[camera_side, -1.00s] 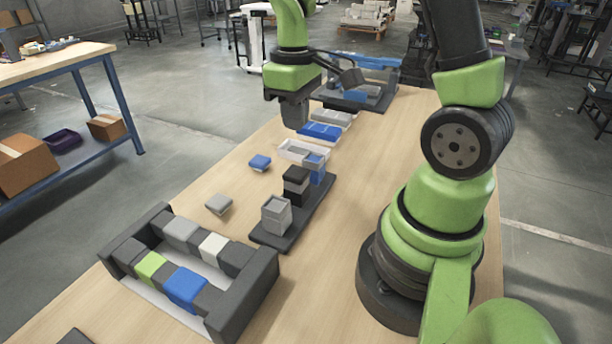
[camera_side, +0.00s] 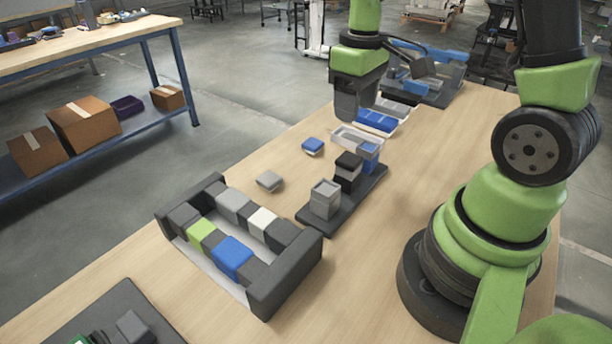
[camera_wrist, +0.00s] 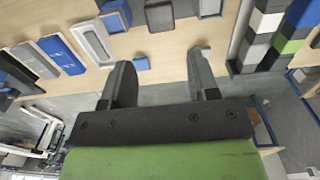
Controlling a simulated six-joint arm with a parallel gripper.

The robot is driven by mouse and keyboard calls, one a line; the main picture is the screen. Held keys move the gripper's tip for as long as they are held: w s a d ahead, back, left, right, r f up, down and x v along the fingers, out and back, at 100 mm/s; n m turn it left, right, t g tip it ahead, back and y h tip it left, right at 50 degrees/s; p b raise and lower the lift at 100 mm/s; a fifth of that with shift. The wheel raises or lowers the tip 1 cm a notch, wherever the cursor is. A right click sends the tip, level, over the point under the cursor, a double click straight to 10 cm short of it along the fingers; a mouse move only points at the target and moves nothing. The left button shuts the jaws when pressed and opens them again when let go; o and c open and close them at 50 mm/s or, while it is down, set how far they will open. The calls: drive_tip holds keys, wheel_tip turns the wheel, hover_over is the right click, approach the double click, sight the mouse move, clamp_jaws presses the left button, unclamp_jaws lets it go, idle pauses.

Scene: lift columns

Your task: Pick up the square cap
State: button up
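Two small square caps lie apart on the wooden table: a blue one (camera_side: 312,146) and a grey one (camera_side: 269,180). I cannot tell which the task means. My gripper (camera_side: 352,112) hangs above the table, behind and to the right of the blue cap in the side view. In the wrist view, my gripper (camera_wrist: 162,88) has its two fingers wide apart with nothing between them. The blue cap (camera_wrist: 141,63) shows beyond the left finger. The grey cap (camera_wrist: 204,47) shows at the right finger, partly hidden.
A dark base carries a grey column (camera_side: 325,200), a black column (camera_side: 347,172) and a blue one (camera_side: 369,155). A dark-walled holder (camera_side: 292,268) with coloured blocks stands in front. White trays (camera_side: 345,133) and a dark rack (camera_side: 440,90) stand behind. Bare table lies left of the caps.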

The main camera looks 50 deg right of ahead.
drive_tip(key=shift+o, duration=1.4)
approach(263, 174)
drive_tip(key=f, duration=0.4)
drive_tip(key=shift+w+d+f, duration=0.1)
drive_tip(key=shift+w+f, duration=0.1)
drive_tip(key=shift+w, duration=0.15)
drive_tip(key=f, duration=0.5)
drive_tip(key=shift+s+f, duration=0.4)
drive_tip(key=c, duration=1)
